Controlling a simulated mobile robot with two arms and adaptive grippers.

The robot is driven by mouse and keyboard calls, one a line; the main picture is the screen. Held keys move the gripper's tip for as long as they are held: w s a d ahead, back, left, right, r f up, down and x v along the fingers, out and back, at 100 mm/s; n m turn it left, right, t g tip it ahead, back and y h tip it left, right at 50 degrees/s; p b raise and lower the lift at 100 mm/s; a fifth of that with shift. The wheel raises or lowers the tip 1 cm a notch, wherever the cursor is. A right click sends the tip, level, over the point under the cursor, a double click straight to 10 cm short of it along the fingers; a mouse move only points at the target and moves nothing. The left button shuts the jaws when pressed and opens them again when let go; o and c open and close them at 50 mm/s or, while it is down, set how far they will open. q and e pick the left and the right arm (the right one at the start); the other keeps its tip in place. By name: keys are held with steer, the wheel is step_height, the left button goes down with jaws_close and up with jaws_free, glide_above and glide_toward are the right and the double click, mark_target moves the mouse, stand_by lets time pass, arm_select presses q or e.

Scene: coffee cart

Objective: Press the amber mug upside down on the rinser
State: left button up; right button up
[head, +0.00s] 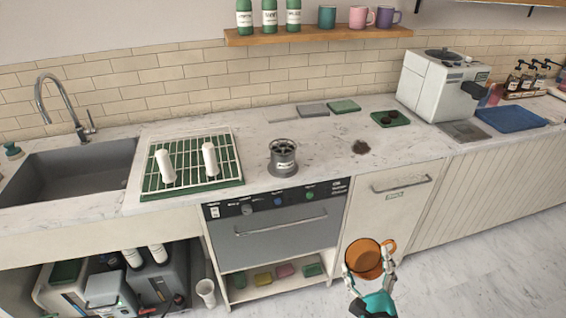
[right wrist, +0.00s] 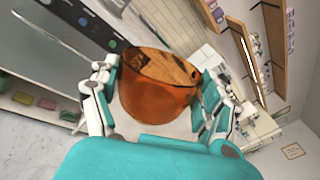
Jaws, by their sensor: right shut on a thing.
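The amber mug (head: 362,260) is a translucent orange cup with a handle on its right side in the head view. My right gripper (head: 370,275) is shut on it, in front of the counter and low over the floor. In the right wrist view the mug (right wrist: 158,100) sits between the two fingers of the gripper (right wrist: 160,92), and its rim and part of its inside show. The rinser (head: 283,158), a round grey metal unit with a spoked top, stands on the counter to the mug's upper left, well apart from it. My left gripper is out of view.
A drying rack (head: 190,185) with two white cylinders is left of the rinser, beside the sink (head: 70,170). A coffee machine (head: 440,85) stands at the right. The counter around the rinser is mostly clear.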

steer(key=n+p, duration=0.3)
steer(key=shift+r, duration=0.35)
steer(key=n, duration=0.1)
steer(key=n+p, duration=0.1)
steer(key=shift+f+n, duration=0.2)
steer(key=shift+n, duration=0.1)
steer(key=shift+f, duration=0.15)
steer(key=n+p, duration=0.2)
steer(key=n, duration=0.1)
steer(key=shift+r+n+p, duration=0.3)
steer(key=shift+r, duration=0.05)
steer(key=shift+f+n+p, duration=0.15)
steer(key=shift+n+p, duration=0.4)
steer(key=shift+n, duration=0.65)
steer(key=shift+f, duration=0.2)
steer(key=n+p, duration=0.1)
steer(key=n, duration=0.1)
steer(key=n+p, duration=0.1)
steer(key=shift+r+n, duration=0.3)
steer(key=shift+n, duration=0.1)
steer(key=shift+f+n+p, duration=0.15)
steer(key=shift+n+p, duration=0.5)
steer(key=shift+n, duration=0.55)
steer(key=shift+f, duration=0.15)
